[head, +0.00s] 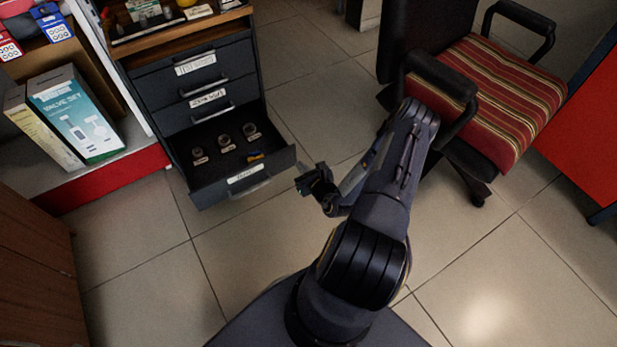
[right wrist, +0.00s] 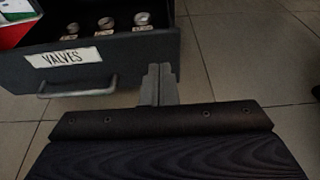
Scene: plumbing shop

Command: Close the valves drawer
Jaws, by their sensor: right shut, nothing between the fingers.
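The valves drawer (head: 217,188) is the lowest drawer of a dark cabinet and is pulled open in the head view. Several small round metal parts with tags and a small orange and blue item lie in it. In the right wrist view the drawer front (right wrist: 110,62) carries a white label reading VALVES, with a bar handle below it. My right gripper (head: 303,180) is shut and empty, just right of the drawer front's right end. In the right wrist view its closed fingers (right wrist: 158,80) appear by the front's right edge; contact cannot be told. My left gripper is not in view.
The cabinet's upper drawers (head: 195,68) are shut. A black chair with a striped red seat (head: 490,85) stands to the right of my right arm. A shelf with a valve set box (head: 77,115) is at the left. The tiled floor (head: 140,240) before the drawer is clear.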

